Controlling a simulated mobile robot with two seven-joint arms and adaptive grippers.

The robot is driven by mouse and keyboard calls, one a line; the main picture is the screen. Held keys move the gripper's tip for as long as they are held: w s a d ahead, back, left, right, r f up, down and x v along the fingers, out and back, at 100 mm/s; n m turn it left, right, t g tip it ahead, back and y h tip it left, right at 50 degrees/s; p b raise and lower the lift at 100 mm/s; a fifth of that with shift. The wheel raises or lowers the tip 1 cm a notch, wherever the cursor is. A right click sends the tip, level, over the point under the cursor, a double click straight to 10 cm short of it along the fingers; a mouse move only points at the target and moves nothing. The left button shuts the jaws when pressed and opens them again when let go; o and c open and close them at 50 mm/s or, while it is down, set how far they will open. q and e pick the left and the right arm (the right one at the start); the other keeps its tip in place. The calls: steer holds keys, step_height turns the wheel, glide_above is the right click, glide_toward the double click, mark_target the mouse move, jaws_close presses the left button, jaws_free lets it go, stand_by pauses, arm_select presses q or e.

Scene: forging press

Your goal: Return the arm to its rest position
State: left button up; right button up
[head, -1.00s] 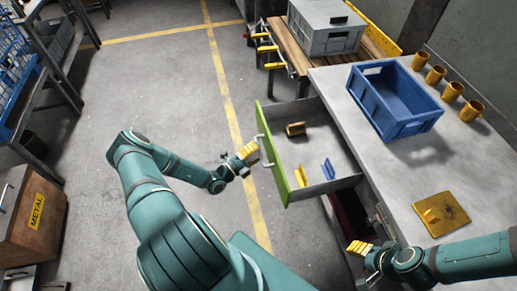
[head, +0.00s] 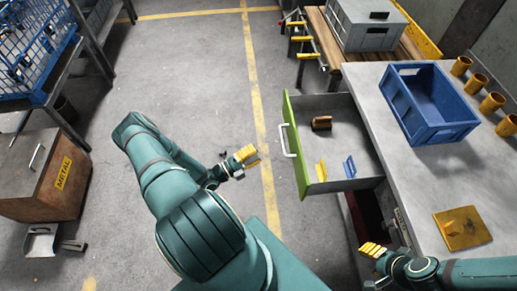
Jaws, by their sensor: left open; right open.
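My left arm comes in from the lower left of the head view. Its gripper (head: 240,160) is open and empty, over the floor to the left of the open drawer (head: 335,106). It is apart from the drawer's handle (head: 287,141). My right gripper (head: 375,257) is open at the lower right, beside the workbench's (head: 405,178) front edge, below the drawer. The drawer has a green front and stands pulled out, with a brown object (head: 321,123), a yellow piece (head: 321,171) and a blue piece (head: 349,167) inside.
On the workbench are a blue crate (head: 436,130), several yellow cups (head: 491,103) and a yellow plate (head: 462,229). A grey crate (head: 365,32) stands on a wooden table behind. The floor between is clear.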

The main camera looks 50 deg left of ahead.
arm_select(q)
steer(key=s+d+m+g+h, duration=0.2)
steer(key=d+m+g+h, duration=0.9)
steer(key=d+m, duration=0.8)
steer(key=s+d+f+m+g+y, duration=0.1)
steer(key=s+d+m+g+y, duration=0.65)
steer(key=m+g, duration=0.5)
steer(key=w+d+r+m+t+y, duration=0.2)
steer(key=w+r+m, duration=0.1)
steer(key=m, duration=0.6)
steer(key=w+d+r+m+t+y, duration=0.2)
steer(key=r+m, duration=0.3)
steer(key=m, duration=0.4)
steer(key=shift+w+r+t+y, duration=0.45)
steer(key=shift+w+t, duration=0.1)
steer(key=shift+t, duration=0.3)
